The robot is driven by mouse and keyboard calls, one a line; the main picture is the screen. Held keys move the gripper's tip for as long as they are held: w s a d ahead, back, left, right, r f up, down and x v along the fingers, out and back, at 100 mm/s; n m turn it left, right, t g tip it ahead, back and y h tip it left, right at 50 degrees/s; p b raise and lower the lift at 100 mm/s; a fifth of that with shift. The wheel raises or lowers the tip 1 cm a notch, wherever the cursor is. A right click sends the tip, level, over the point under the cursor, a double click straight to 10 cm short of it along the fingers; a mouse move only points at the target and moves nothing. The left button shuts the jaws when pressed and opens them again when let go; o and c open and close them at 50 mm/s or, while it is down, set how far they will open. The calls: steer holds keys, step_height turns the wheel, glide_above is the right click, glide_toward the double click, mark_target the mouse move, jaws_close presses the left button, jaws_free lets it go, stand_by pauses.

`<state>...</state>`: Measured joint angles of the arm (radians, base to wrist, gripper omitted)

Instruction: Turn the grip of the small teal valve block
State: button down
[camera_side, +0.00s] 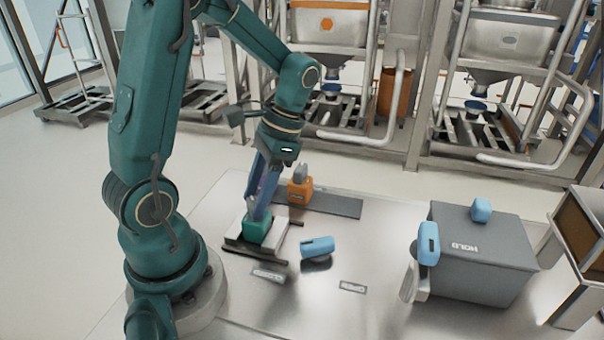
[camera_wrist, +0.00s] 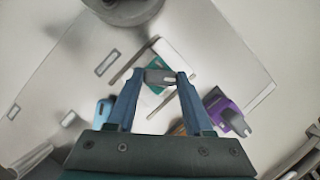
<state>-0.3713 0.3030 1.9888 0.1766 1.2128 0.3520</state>
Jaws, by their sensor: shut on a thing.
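The small teal valve block (camera_side: 257,231) sits on a pale plate with dark rails on the metal table, near my arm's base. In the wrist view the teal block (camera_wrist: 155,88) shows partly, below its grey grip (camera_wrist: 160,77). My gripper (camera_wrist: 159,78) is shut on that grip, one blue finger at each end of it. In the side view my gripper (camera_side: 258,212) points down onto the top of the teal block, and its fingers hide the grip.
An orange block (camera_side: 300,191) with a grey grip stands on a dark strip behind. A purple block (camera_wrist: 224,111) shows in the wrist view. A light-blue-topped piece (camera_side: 318,247) lies right of the plate. A grey box (camera_side: 480,265) marked HOLD stands at right.

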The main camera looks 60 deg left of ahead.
steer(key=n+h, duration=0.1)
steer(key=n, duration=0.3)
steer(key=shift+a+n+h, duration=0.15)
steer(key=shift+n+h, duration=0.15)
steer(key=shift+h, duration=0.1)
steer(key=n, duration=0.2)
steer(key=n+t+h, duration=0.1)
steer(key=n, duration=0.1)
steer(key=shift+s+n+h, duration=0.15)
steer(key=shift+n+h, duration=0.15)
steer(key=shift+n, duration=0.1)
steer(key=shift+c, duration=1.4)
jaws_free()
steer(key=shift+a, duration=0.1)
steer(key=v, duration=0.5)
steer(key=shift+s, duration=0.1)
